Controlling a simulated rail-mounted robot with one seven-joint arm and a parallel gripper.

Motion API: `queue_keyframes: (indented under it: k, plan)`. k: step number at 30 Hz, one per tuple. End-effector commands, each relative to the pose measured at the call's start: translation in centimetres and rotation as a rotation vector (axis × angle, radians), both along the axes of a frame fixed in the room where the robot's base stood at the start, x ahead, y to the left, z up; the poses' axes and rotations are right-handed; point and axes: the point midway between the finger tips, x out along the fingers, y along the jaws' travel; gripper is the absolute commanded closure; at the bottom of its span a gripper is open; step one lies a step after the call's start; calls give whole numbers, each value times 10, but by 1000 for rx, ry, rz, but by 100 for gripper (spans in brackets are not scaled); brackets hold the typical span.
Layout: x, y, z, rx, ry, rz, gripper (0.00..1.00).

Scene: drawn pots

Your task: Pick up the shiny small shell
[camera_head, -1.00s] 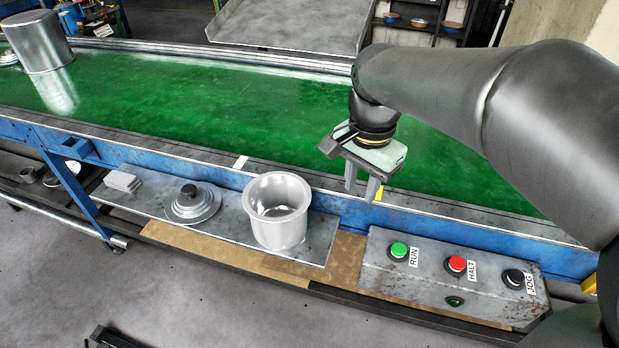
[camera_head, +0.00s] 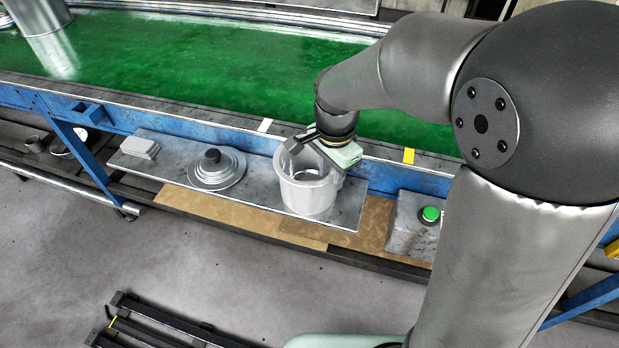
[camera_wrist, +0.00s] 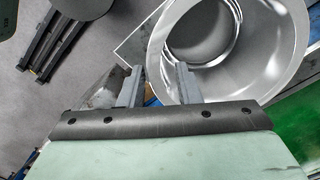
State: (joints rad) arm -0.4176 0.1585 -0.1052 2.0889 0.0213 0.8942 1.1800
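The shiny small shell is a silver open pot (camera_head: 308,190) standing upright on the shelf in the head view. My gripper (camera_head: 333,170) is over the pot's right rim there, with its fingers mostly hidden. In the wrist view the pot (camera_wrist: 277,78) fills the upper right, its mouth facing the camera. My gripper (camera_wrist: 158,78) is open there, with a gap between the fingers. The right finger overlaps the pot's mouth and the left finger is outside the rim. I cannot tell whether either finger touches the wall.
A stepped grey lid (camera_head: 216,168) with a dark knob lies left of the pot on the shelf (camera_head: 262,198). A green-button box (camera_head: 412,225) stands to the right. A larger silver pot (camera_head: 38,15) stands on the green conveyor (camera_head: 180,60).

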Motion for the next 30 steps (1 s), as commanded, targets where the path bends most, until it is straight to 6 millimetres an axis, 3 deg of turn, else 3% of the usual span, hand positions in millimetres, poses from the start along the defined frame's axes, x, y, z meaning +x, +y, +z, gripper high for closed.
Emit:
queue_keyframes:
  k: [9, 17, 18, 21, 30]
  plan:
    - [-5, 6, -43, -2, 4, 0, 69]
    - [-5, 6, -47, 0, 1, 0, 69]
    - [-4, 6, -47, 0, 1, 0, 72]
    - [-4, 6, -47, 0, 1, 0, 100]
    - [-5, 5, -47, -2, 4, 0, 100]
